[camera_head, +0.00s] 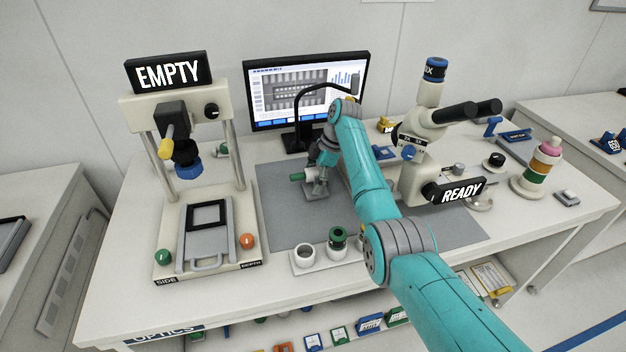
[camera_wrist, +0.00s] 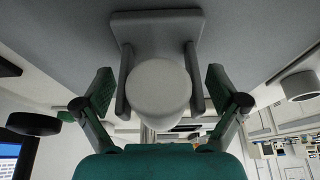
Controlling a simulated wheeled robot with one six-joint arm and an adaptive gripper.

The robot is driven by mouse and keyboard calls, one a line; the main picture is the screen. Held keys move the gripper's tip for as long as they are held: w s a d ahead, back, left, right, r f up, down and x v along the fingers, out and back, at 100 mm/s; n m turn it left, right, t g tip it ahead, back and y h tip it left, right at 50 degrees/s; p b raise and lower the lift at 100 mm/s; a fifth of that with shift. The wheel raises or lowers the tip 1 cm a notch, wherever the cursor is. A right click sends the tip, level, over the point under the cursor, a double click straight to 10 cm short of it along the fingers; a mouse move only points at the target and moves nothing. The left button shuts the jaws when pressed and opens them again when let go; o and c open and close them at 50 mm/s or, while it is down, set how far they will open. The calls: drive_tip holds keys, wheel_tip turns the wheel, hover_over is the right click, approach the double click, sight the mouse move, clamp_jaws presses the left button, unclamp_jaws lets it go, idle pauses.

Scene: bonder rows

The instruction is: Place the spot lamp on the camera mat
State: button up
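My gripper (camera_head: 322,160) is over the middle of the grey work mat, partly hidden by my arm. In the wrist view its two fingers (camera_wrist: 160,85) stand apart, on either side of a pale round object (camera_wrist: 158,92), with gaps between. Behind that object is a small grey stand (camera_wrist: 155,22) with two uprights; it also shows in the head view (camera_head: 315,190), with a green part at its left. A black lamp with an arched neck (camera_head: 300,95) stands by the monitor; I cannot tell whether it is the spot lamp. I cannot tell which surface is the camera mat.
A fixture under an EMPTY sign (camera_head: 168,72) stands left, a microscope (camera_head: 432,125) with a READY sign right. A holder with a white cup (camera_head: 304,254) and a green-topped part (camera_head: 337,239) sits at the front. The grey work mat (camera_head: 275,205) has clear room left of the stand.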

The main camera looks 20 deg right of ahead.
drive_tip(key=shift+r, duration=0.15)
drive_tip(key=v, duration=1.2)
drive_tip(key=shift+a, duration=0.1)
